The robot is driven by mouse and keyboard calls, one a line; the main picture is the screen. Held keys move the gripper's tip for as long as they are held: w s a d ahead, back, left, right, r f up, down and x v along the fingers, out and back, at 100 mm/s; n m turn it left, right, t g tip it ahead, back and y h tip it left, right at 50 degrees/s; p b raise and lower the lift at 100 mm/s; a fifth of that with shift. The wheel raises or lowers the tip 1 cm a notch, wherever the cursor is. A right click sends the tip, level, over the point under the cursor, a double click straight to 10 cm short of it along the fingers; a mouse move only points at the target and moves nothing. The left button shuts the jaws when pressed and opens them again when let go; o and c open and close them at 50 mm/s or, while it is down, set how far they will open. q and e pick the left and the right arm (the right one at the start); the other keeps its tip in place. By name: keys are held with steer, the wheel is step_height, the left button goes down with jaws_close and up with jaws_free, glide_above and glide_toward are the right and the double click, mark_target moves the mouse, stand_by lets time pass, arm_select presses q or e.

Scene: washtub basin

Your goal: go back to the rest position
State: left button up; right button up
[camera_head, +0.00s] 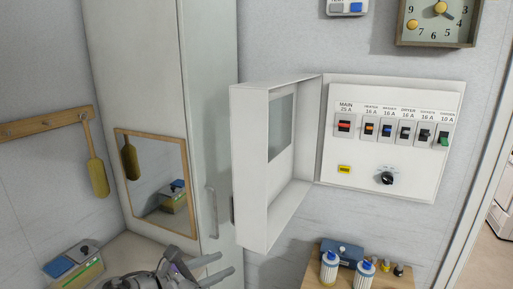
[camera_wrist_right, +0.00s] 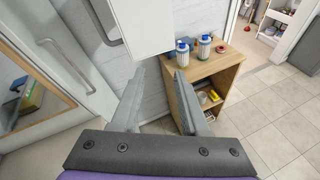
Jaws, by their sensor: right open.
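My right gripper (camera_head: 215,268) shows at the bottom of the head view, below and to the left of the open panel door. In the right wrist view its two grey fingers (camera_wrist_right: 158,95) are spread apart with nothing between them. The fuse panel (camera_head: 390,140) is on the wall with its white cover door (camera_head: 250,165) swung open to the left. The panel carries a row of labelled switches (camera_head: 405,132), a yellow part and a black knob (camera_head: 386,178). My left gripper is not in view.
A wooden shelf unit (camera_wrist_right: 215,70) with two bottles stands below the panel; its top (camera_head: 345,275) shows at the lower right of the head view. A tall cabinet (camera_head: 160,60) stands at the left, with a wood-framed mirror (camera_head: 155,180). Tiled floor (camera_wrist_right: 275,115) is clear at right.

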steer(key=s+d+f+m+g+y, duration=0.1)
steer(key=s+d+f+m+g, duration=0.2)
steer(key=d, duration=0.4)
steer(key=s+d+f+m+y, duration=0.2)
steer(key=d+f+m, duration=0.2)
steer(key=d+f, duration=0.15)
steer(key=s+d+f+m+g+y, duration=0.1)
steer(key=s+d+f+m+g, duration=0.15)
steer(key=d, duration=0.55)
steer(key=s+d+f+m+y, duration=0.2)
steer(key=s+f+m, duration=0.3)
steer(key=s+m, duration=0.1)
steer(key=s+d+f+m+y, duration=0.3)
steer(key=s+f+m, duration=0.3)
steer(key=m, duration=0.3)
steer(key=shift+s+d+y, duration=0.3)
steer(key=shift+s, duration=0.3)
steer(key=shift+t, duration=0.25)
